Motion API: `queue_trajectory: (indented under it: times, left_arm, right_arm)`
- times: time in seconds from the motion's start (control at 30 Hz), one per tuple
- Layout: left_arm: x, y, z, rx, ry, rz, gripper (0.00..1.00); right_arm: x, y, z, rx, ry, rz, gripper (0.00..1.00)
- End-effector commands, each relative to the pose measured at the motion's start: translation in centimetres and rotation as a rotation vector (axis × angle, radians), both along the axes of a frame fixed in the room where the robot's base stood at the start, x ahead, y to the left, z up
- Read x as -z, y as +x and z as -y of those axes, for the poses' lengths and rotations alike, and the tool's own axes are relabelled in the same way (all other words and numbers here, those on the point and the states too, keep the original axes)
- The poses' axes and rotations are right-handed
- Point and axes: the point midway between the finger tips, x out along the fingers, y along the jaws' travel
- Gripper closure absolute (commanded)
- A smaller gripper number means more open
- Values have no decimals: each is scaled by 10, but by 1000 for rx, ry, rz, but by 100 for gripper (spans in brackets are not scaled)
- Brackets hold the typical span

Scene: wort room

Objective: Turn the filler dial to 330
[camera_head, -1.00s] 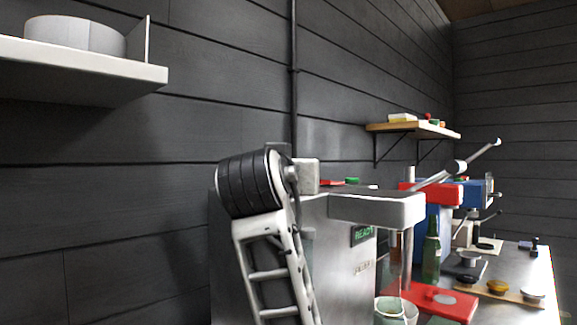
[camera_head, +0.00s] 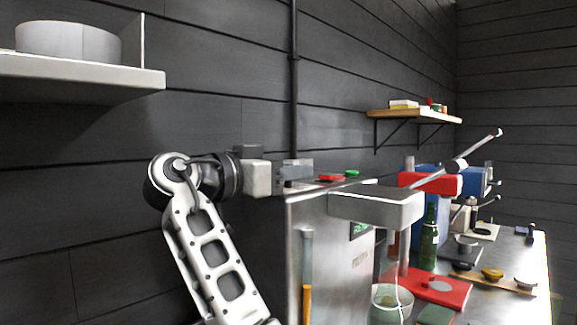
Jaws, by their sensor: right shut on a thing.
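The filler is a steel box (camera_head: 335,270) with a pale grey head (camera_head: 375,206) reaching out to the right, in the middle of the head view. A small dark display (camera_head: 360,230) with green marks on the filler's front is too small to read.
Red (camera_head: 331,177) and green (camera_head: 352,173) buttons top the filler. A glass vessel (camera_head: 388,305) stands under its head. A green bottle (camera_head: 429,240), red board (camera_head: 440,289) and lever machines crowd the bench to the right. A white shelf (camera_head: 80,80) juts out at upper left.

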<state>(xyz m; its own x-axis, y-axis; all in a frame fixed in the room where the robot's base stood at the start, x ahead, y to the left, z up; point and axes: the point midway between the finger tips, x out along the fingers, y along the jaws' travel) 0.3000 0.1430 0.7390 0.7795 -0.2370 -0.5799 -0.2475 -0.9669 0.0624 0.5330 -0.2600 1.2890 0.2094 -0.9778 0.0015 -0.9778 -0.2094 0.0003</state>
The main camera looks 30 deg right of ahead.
Motion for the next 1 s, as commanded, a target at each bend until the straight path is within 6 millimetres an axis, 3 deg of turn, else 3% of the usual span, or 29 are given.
queue_trajectory:
  times: [0.5,0.53,0.6,1.0]
  left_arm:
    - [1,0,0,3,4,-3,64]
    - [1,0,0,3,4,-3,64]
    - [0,0,0,2,4,-1,64]
    - [-2,1,0,2,2,4,64]
  right_arm:
    - [0,0,0,23,3,0,92]
    - [0,0,0,23,3,0,67]
    - [0,0,0,22,3,0,49]
    - [0,-2,-5,25,2,0,49]
